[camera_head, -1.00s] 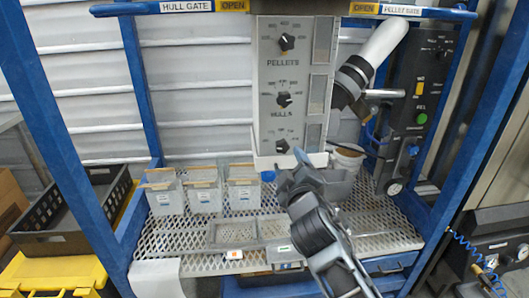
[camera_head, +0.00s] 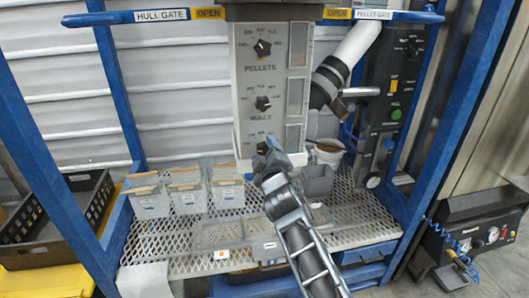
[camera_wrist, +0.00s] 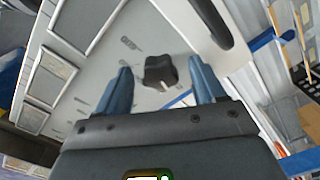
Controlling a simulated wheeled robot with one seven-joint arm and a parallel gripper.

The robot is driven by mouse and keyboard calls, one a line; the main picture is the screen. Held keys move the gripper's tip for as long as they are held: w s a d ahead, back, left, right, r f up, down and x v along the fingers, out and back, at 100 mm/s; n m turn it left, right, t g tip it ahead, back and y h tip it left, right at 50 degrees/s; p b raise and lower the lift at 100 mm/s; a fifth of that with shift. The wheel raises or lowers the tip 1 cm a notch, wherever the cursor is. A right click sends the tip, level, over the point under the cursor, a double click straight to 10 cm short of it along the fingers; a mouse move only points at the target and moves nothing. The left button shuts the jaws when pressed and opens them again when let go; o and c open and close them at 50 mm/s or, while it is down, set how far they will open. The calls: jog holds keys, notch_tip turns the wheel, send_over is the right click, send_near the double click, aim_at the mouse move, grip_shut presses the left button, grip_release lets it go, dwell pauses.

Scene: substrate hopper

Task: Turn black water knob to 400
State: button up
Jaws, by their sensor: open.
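The black water knob (camera_head: 263,147) is the lowest of three knobs on the grey control panel (camera_head: 245,125), under the PELLETS and HULLS knobs. My gripper (camera_head: 271,158) is at this lowest knob and partly covers it. In the wrist view the black knob (camera_wrist: 158,70) lies between the two blue fingers of my gripper (camera_wrist: 160,75). The fingers are apart, with a gap on each side of the knob. A pale mark shows on the knob's lower edge there.
The PELLETS knob (camera_head: 262,49) and HULLS knob (camera_head: 263,103) are above. Several small bins (camera_head: 188,200) stand on the mesh shelf (camera_head: 160,240) at left. A grey scoop-like container (camera_head: 318,183) and a white bucket (camera_head: 328,152) are right of my gripper. Blue posts flank the panel.

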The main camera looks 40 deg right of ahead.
jog(key=c, duration=1.1)
jog(key=shift+o, duration=0.2)
jog(key=shift+f+b, duration=0.1)
jog(key=shift+b, duration=0.2)
jog(key=m+b, duration=0.3)
jog(key=shift+f, duration=0.2)
jog(key=m+b, duration=0.4)
jog(key=shift+b, duration=0.4)
jog(key=m+b, duration=0.4)
jog(key=m, duration=0.1)
jog(key=shift+r+m+b, duration=0.2)
jog(key=shift+m+b, duration=1.5)
jog(key=shift+m, duration=0.1)
